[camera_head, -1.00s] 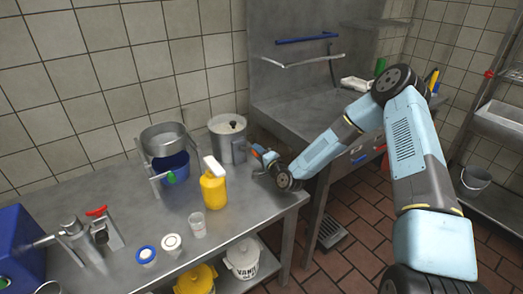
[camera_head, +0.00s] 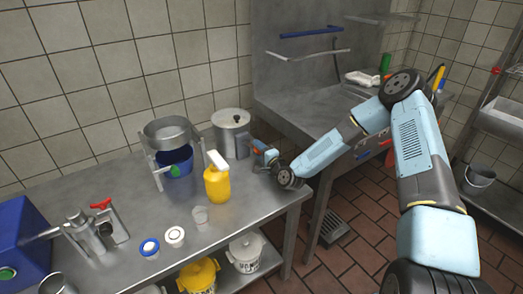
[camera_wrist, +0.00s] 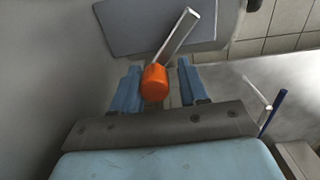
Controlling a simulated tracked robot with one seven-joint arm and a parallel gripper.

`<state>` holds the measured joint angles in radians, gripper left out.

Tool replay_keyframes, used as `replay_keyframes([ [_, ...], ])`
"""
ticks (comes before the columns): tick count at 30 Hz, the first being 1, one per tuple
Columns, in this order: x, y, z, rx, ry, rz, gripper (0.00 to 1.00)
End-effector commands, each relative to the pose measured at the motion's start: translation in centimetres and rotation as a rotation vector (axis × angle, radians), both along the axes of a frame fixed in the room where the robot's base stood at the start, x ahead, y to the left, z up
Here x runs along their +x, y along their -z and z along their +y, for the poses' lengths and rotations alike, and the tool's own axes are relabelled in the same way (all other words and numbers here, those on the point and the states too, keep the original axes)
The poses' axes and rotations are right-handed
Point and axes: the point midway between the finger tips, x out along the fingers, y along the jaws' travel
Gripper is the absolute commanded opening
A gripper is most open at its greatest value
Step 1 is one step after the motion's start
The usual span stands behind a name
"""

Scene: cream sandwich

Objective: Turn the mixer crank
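The mixer (camera_head: 232,137) is a grey metal pot with a lid and a side box, standing at the back right of the steel table. In the wrist view its crank is a flat metal bar (camera_wrist: 178,36) ending in an orange knob (camera_wrist: 155,84). My gripper (camera_head: 263,152) is at the right side of the mixer. In the head view the crank is mostly hidden by my gripper.
A yellow bottle (camera_head: 217,184) with a white top stands in front of the mixer. A metal stand with a blue pot (camera_head: 176,163) is to the left. A steel sink unit (camera_head: 310,110) rises behind my arm. The table's right edge is close to my wrist.

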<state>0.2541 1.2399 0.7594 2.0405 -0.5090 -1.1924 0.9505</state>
Motion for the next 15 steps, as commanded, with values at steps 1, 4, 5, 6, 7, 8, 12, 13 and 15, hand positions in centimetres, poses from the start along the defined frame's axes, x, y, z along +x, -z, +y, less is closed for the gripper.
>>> replay_keyframes([
  [1, 0.11, 0.0, -0.17, -0.001, 0.003, -0.001, 0.49],
  [4, 0.19, -0.02, -0.27, 0.0, 0.006, -0.001, 0.55],
  [5, 0.21, -0.02, -0.3, 0.0, 0.006, -0.001, 0.55],
  [6, 0.23, -0.03, -0.34, 0.0, 0.007, -0.001, 0.55],
  [7, 0.24, -0.03, -0.36, 0.0, 0.007, -0.002, 0.55],
  [8, 0.25, -0.03, -0.39, 0.0, 0.008, -0.002, 0.55],
  [12, 0.11, -0.02, -0.62, 0.0, 0.009, -0.002, 0.55],
  [13, -0.02, -0.01, -0.74, 0.0, 0.01, -0.001, 0.55],
  [15, -0.53, 0.02, -1.15, 0.0, 0.009, 0.0, 0.55],
])
